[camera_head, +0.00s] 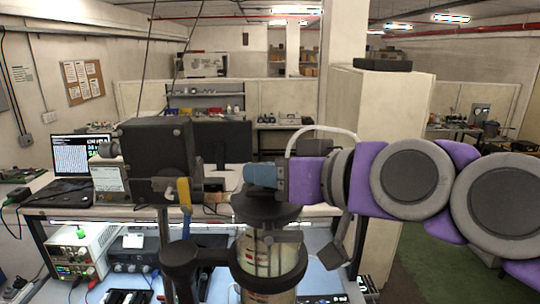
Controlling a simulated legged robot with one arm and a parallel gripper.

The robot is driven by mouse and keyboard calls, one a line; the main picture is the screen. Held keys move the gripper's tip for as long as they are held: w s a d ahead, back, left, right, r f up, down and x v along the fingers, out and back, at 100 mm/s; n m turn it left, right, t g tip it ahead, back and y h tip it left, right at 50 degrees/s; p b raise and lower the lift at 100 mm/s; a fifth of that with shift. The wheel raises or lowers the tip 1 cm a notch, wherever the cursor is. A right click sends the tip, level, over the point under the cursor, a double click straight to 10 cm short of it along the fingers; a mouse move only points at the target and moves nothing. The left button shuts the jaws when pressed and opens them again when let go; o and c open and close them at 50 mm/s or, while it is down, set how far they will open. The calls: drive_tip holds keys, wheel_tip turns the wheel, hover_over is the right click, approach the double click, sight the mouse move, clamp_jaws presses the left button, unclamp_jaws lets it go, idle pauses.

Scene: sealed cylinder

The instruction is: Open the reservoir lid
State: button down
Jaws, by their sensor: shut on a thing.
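The reservoir is a clear upright cylinder (268,284) at the bottom centre, in a dark ring-shaped holder, with pale contents and rods showing inside. Its dark round lid (266,212) is above the cylinder, and dark parts cover the space between them, so I cannot tell whether it is seated. My purple and grey arm reaches in from the right. My gripper (262,177), with a blue-grey end, is at the top of the lid and shut on it. The exact contact is hidden behind the gripper.
A dark boxy device (155,155) on a post stands left of the reservoir, with a yellow-handled lever (184,194). A bench behind holds a laptop (82,150) and a monitor (222,143). Instruments (82,250) fill the lower left. A pale pillar (380,120) rises behind my arm.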

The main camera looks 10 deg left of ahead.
drive_tip(key=g+p, duration=0.1)
drive_tip(key=w+r+m+h+p, duration=0.1)
drive_tip(key=p, duration=0.1)
drive_tip(key=shift+w+a+m+g, duration=0.15)
drive_tip(key=shift+m+g, duration=0.15)
drive_tip(key=shift+g, duration=0.1)
drive_tip(key=g+p, duration=0.1)
drive_tip(key=p, duration=0.1)
drive_tip(key=w+m+g+h+p, duration=0.1)
drive_tip(key=shift+w+a+m+g+p, duration=0.15)
drive_tip(key=shift+w+m+g+p, duration=0.05)
drive_tip(key=shift+m+g+p, duration=0.15)
drive_tip(key=shift+w+a+f+m+g+h+p, duration=0.1)
drive_tip(key=shift+w+f+m+g+h+p, duration=0.25)
drive_tip(key=shift+g, duration=0.3)
drive_tip(key=shift+w+a+f+m+g+h+p, duration=0.1)
drive_tip(key=shift+w+m+g+h+p, duration=0.3)
drive_tip(key=shift+g+p, duration=0.15)
drive_tip(key=shift+w+a+f+m+g, duration=0.1)
drive_tip(key=shift+w+f+m+g, duration=0.15)
drive_tip(key=shift+g, duration=0.3)
drive_tip(key=c, duration=0.9)
unclamp_jaws()
drive_tip(key=shift+s+a, duration=0.1)
drive_tip(key=shift+s, duration=0.05)
drive_tip(key=shift+s, duration=0.1)
